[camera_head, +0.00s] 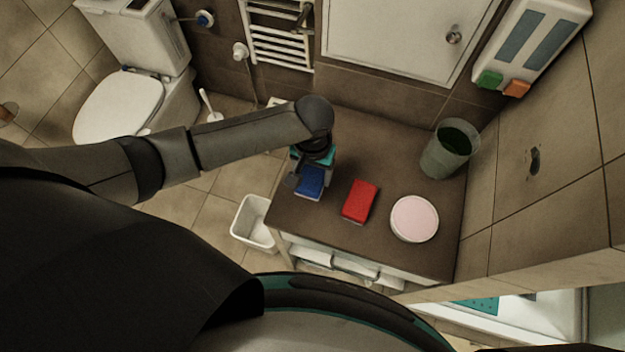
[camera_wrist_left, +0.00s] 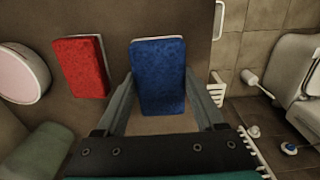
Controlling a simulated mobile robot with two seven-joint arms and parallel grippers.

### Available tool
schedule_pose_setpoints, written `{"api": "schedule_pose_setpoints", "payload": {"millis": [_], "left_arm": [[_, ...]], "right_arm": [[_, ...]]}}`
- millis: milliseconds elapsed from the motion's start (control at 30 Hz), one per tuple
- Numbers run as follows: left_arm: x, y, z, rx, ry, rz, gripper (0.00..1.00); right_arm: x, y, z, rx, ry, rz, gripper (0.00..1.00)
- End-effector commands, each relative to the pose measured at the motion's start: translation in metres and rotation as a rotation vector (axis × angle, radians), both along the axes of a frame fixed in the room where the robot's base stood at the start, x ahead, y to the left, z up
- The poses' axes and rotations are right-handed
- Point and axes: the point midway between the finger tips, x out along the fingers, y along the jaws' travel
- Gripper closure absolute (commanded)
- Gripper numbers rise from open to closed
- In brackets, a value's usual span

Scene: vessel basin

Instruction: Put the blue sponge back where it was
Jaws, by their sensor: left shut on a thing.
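The blue sponge (camera_head: 309,183) is at the left end of the brown counter (camera_head: 385,255) in the head view. My left gripper (camera_head: 311,176) is above the sponge, with its fingers around it. In the left wrist view the blue sponge (camera_wrist_left: 158,77) lies between the two fingers of the left gripper (camera_wrist_left: 160,90), and a pale edge shows at its far end. The gripper is shut on the sponge. I cannot tell whether the sponge touches the counter. My right gripper is not in view.
A red sponge (camera_head: 360,201) lies to the right of the blue one. Further right are a round pink-topped container (camera_head: 414,218) and a greenish bin-like vessel (camera_head: 450,150). A wall dispenser (camera_head: 528,45) holds green and orange pieces. A white bin (camera_head: 253,222) stands left of the counter.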

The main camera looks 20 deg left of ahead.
Motion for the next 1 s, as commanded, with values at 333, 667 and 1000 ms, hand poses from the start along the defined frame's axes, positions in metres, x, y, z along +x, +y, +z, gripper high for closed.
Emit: {"api": "schedule_pose_setpoints", "payload": {"millis": [333, 667, 1000], "left_arm": [[0.000, 0.000, -0.039, 0.001, 0.000, 0.000, 0.74], [0.000, 0.000, -0.041, 0.000, -0.001, 0.000, 0.74], [0.000, 0.000, -0.042, 0.001, 0.000, 0.000, 0.00]], "right_arm": [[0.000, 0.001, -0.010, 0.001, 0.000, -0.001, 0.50], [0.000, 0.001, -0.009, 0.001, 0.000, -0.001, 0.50], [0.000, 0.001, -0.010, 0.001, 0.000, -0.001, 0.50]]}}
